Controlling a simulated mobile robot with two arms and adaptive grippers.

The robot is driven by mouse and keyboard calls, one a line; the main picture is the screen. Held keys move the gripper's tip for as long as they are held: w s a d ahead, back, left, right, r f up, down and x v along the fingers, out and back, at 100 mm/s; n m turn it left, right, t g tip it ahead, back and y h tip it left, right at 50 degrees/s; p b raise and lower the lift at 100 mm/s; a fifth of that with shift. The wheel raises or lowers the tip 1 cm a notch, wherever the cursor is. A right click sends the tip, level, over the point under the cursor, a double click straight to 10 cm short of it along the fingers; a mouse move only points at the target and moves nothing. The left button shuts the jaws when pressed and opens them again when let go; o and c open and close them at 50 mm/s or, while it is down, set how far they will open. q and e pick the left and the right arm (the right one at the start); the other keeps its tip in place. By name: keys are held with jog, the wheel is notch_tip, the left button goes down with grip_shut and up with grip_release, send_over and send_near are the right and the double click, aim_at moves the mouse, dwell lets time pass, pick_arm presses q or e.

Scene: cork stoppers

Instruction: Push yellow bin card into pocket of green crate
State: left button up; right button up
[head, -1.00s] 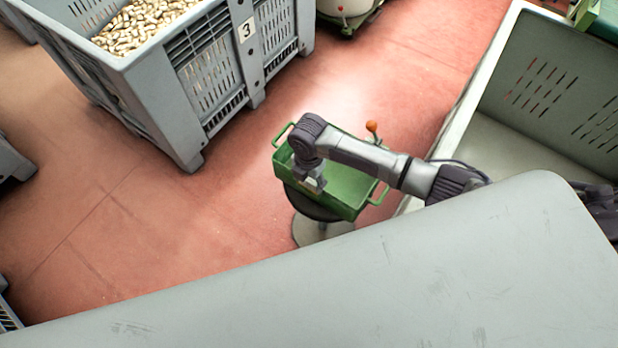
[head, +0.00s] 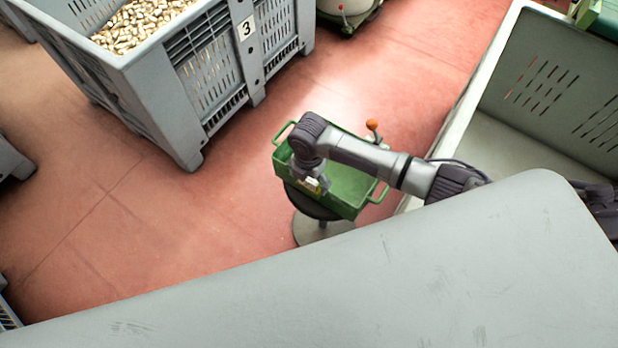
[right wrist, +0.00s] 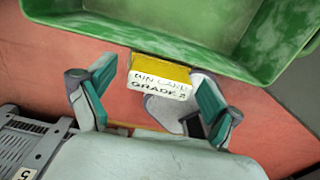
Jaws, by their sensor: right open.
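The green crate (head: 352,187) rests on a round stool in the head view, and its wall fills the top of the right wrist view (right wrist: 150,38). The yellow bin card (right wrist: 160,75) is at the crate's outer wall, with a white lettered part below a yellow strip. I cannot tell how deep it sits in the pocket, which I cannot make out. My right gripper (head: 314,186) is at the crate's near side. In the right wrist view its fingers (right wrist: 155,90) are open, one on each side of the card, apart from it. My left gripper is out of view.
A grey bin (head: 150,75) marked 3, full of corks, stands at the upper left. A large pale bin (head: 545,95) stands at the right. An orange-knobbed lever (head: 372,125) rises behind the crate. Red floor (head: 180,225) is clear left of the stool.

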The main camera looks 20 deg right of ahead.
notch_tip(320, 180, up, 12)
dwell(0.5)
dwell(0.5)
